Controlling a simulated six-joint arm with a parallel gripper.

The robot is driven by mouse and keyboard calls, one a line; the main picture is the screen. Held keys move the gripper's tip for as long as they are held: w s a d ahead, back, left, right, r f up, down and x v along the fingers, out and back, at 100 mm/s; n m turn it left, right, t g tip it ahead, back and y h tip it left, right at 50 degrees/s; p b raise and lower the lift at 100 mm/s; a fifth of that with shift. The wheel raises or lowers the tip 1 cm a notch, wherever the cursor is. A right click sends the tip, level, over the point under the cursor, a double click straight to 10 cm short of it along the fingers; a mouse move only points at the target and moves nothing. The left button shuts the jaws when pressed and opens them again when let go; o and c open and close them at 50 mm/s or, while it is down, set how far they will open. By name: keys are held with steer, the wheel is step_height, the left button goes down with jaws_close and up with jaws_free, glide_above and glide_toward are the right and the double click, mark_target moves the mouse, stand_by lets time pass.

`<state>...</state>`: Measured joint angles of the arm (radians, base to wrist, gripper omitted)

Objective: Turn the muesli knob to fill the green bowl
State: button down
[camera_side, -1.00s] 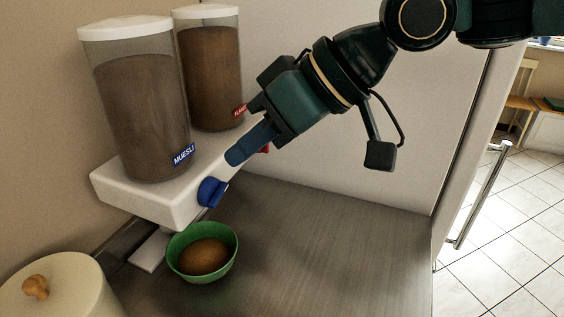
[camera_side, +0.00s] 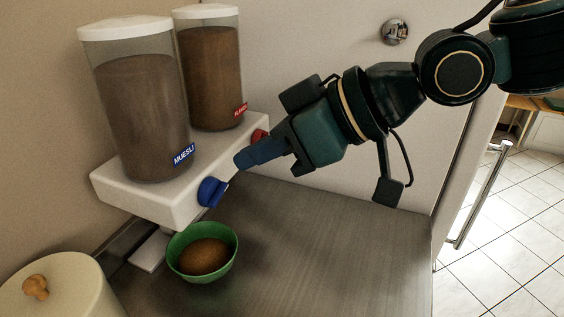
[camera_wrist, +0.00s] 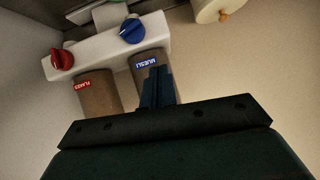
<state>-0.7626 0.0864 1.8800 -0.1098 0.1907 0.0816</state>
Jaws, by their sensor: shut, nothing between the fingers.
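The blue muesli knob (camera_side: 211,192) sits on the front of the white dispenser base, below the clear container labelled MUESLI (camera_side: 145,120). The knob also shows in the wrist view (camera_wrist: 132,31). The green bowl (camera_side: 230,262) stands on the counter under the muesli side, with brown muesli (camera_side: 204,257) in it. My gripper (camera_side: 238,160) is shut and empty, a little above and to the right of the blue knob in the side view, apart from it. In the wrist view the shut fingers (camera_wrist: 157,72) point toward the dispenser.
A second container labelled FLAKES (camera_side: 211,75) with a red knob (camera_side: 259,136) stands behind the muesli one. A cream lidded pot (camera_side: 70,285) with a wooden handle is at the lower left. The metal counter (camera_side: 330,250) is clear to the right of the bowl.

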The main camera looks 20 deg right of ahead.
steer(key=shift+s+d+f+n+t+y, duration=0.1)
steer(key=shift+d+f+n+t+y, duration=0.2)
steer(key=shift+d+n+t, duration=0.35)
steer(key=shift+s+d+f+n+t+y, duration=0.15)
steer(key=shift+d+f+n+t, duration=0.25)
steer(key=shift+d+t, duration=0.4)
steer(key=shift+s+d+f+n+t+y, duration=0.1)
steer(key=shift+d+f+n+t+y, duration=0.15)
steer(key=shift+d+f+n+t, duration=0.35)
steer(key=shift+w+r, duration=0.1)
steer(key=shift+r, duration=0.1)
glide_above(214, 194)
steer(key=s+d, duration=0.2)
steer(key=d, duration=0.1)
step_height(214, 194, down, 2)
steer(key=f, duration=0.3)
steer(key=shift+w+m, duration=0.25)
steer(key=shift+w, duration=0.15)
steer(key=shift+w+d+f, duration=0.15)
steer(key=shift+d+f, duration=0.05)
steer(key=shift+f, duration=0.4)
